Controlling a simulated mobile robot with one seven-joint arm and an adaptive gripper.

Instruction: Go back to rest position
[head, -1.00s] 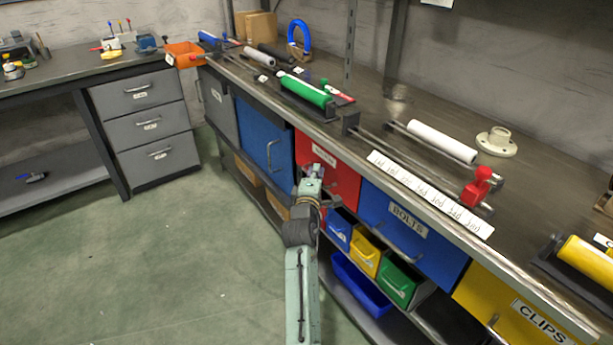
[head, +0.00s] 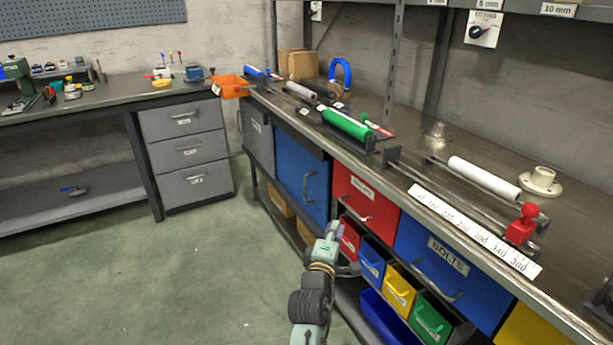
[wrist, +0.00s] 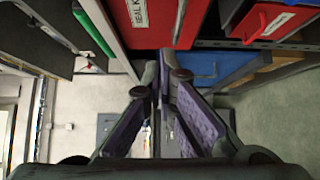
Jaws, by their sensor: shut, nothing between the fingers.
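My gripper (wrist: 160,75) is shut and empty. In the wrist view its two fingers meet near the middle, with a red drawer front (wrist: 145,15) and a blue drawer front (wrist: 215,70) beyond them. In the head view my gripper (head: 333,232) is at the lower middle, in front of the workbench and below its top. It appears near the red drawer (head: 365,197) and the small red bin (head: 349,238); I cannot tell whether it touches either. My arm reaches up from the bottom edge of the head view.
The long workbench (head: 455,205) carries a green cylinder (head: 347,124), a white cylinder (head: 483,177) and a red clamp (head: 522,226). Small bins, including a yellow one (head: 399,291), sit under it. A grey drawer cabinet (head: 187,150) stands back left. The green floor (head: 190,275) at left is clear.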

